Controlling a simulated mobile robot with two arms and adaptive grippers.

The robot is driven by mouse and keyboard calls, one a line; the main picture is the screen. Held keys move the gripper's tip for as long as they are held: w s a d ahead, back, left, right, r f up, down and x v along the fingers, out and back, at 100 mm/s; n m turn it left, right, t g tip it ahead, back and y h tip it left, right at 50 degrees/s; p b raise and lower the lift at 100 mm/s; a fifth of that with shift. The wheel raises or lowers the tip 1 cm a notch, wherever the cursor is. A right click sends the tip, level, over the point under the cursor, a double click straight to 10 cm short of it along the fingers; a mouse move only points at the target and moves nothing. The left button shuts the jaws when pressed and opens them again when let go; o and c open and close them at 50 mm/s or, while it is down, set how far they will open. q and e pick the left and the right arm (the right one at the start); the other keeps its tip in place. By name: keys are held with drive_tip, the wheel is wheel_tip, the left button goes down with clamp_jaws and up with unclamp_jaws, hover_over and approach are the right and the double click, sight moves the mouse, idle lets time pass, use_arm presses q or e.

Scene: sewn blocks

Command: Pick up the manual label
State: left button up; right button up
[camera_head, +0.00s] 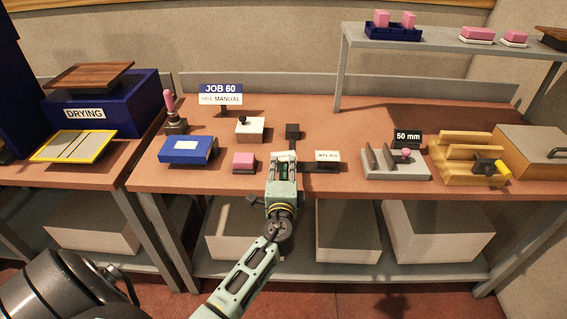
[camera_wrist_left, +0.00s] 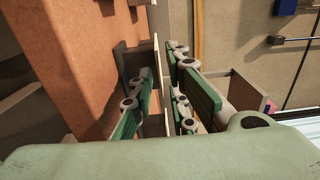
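The word MANUAL shows on the white lower strip of the blue JOB 60 sign (camera_head: 220,95), which stands at the back left of the workbench. No separate label reading MANUAL can be made out. A white card reading ATLAS (camera_head: 327,156) stands just right of my left gripper (camera_head: 286,160), behind a dark flat piece. My left gripper is over the bench's front middle, well to the right of and in front of the sign. In the left wrist view its green-sided fingers (camera_wrist_left: 168,85) are apart, with a narrow gap and nothing clearly held. My right gripper is not in view.
A pink-topped block (camera_head: 244,162) and a blue box (camera_head: 188,150) lie left of the gripper. A white block with a black knob (camera_head: 249,129) stands behind. A grey fixture (camera_head: 395,162) with a 50 mm sign and a yellow jig (camera_head: 468,160) are right.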

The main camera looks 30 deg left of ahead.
sight(284, 157)
use_arm(q)
drive_tip(key=shift+x, duration=0.8)
clamp_jaws()
wheel_tip(284, 157, up, 3)
drive_tip(key=shift+f+p, duration=0.2)
drive_tip(key=shift+p, duration=0.85)
drive_tip(key=s+d+r+p, duration=0.1)
drive_tip(key=s+d+r, duration=0.1)
drive_tip(key=s, duration=0.4)
drive_tip(key=s+d+r+p, duration=0.2)
drive_tip(key=s+d, duration=0.3)
drive_tip(key=s, duration=0.1)
drive_tip(key=shift+d+r, duration=0.25)
drive_tip(key=shift+r, duration=0.15)
